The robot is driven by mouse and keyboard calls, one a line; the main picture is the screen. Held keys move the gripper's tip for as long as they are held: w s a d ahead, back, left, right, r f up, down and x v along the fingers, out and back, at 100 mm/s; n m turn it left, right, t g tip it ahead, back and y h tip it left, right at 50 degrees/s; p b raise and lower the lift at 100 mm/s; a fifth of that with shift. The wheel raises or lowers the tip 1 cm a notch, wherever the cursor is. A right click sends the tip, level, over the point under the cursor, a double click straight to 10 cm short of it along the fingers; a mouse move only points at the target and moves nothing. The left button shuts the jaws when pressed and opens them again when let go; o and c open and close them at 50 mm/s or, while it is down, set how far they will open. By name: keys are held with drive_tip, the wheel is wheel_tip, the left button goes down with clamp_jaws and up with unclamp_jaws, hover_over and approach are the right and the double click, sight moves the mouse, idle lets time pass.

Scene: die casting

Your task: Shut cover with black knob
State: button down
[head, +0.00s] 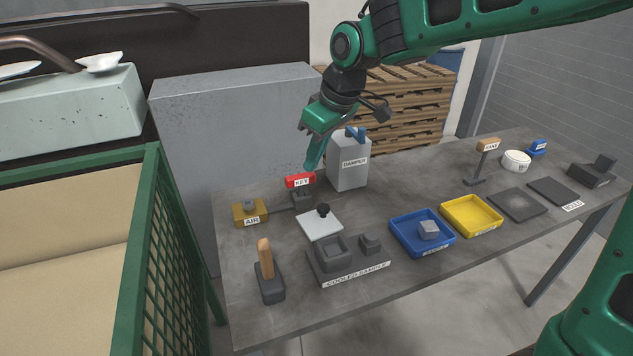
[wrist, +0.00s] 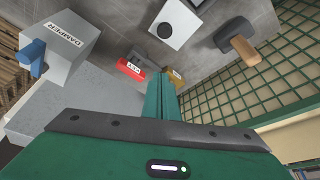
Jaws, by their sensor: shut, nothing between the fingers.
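A white square cover (head: 315,228) with a black knob (head: 323,210) lies flat on the grey table, left of centre in the head view. I cannot tell what is under it. In the wrist view the cover (wrist: 182,22) and its knob (wrist: 165,31) show at the top. My gripper (head: 312,166) is shut and empty. It hangs above the far part of the table, near the red KEY block and beside the grey damper box. Its closed fingers (wrist: 161,92) point toward the table in the wrist view and are apart from the cover.
The red KEY block (head: 299,181), damper box (head: 348,172) and yellow AIR block (head: 250,213) stand behind the cover. The cooled sample holder (head: 325,265) and a wooden-handled tool (head: 266,262) are in front. Blue (head: 403,244) and yellow (head: 468,218) trays lie right.

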hover_over(317, 213)
drive_tip(key=w+a, duration=0.3)
wheel_tip(317, 213, down, 9)
drive_tip(key=shift+s+d+f, duration=0.2)
drive_tip(key=shift+s+d, duration=0.5)
drive_tip(key=shift+d, duration=0.05)
drive_tip(key=shift+s+d+f, duration=0.15)
drive_tip(key=shift+s+d, duration=0.55)
drive_tip(key=shift+a, duration=0.15)
drive_tip(key=shift+d, duration=0.2)
